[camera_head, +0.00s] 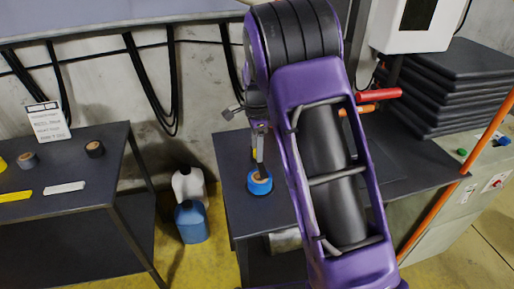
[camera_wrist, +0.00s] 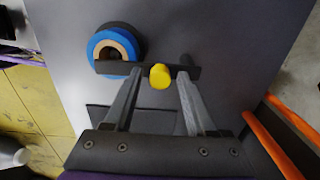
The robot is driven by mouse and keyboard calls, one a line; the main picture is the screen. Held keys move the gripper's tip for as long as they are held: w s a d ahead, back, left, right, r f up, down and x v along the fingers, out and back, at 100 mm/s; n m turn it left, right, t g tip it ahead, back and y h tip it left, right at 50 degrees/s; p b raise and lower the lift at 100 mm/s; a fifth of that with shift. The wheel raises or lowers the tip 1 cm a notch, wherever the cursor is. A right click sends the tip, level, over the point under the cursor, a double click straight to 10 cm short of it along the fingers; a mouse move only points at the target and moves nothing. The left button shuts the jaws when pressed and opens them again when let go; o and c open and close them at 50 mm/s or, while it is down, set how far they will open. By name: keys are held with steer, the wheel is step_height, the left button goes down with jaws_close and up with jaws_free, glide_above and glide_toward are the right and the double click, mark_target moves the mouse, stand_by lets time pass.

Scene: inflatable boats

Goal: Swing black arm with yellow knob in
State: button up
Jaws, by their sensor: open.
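The yellow knob (camera_wrist: 159,76) shows in the wrist view between my two fingertips, with a gap on each side.
A blue tape roll (camera_wrist: 101,49) is close to my left fingertip, on the dark table (camera_head: 235,208). Orange bars (camera_wrist: 268,143) lie right of my gripper. A red handle (camera_head: 378,95) and stacked black slabs (camera_head: 455,85) are at the right. A side table (camera_head: 75,170) stands left, bottles (camera_head: 190,220) between.

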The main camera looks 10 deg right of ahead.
stand_by(0.3)
step_height(320, 180, up, 17)
steer(key=shift+r+p, duration=0.2)
steer(key=shift+p, duration=0.2)
stand_by(0.3)
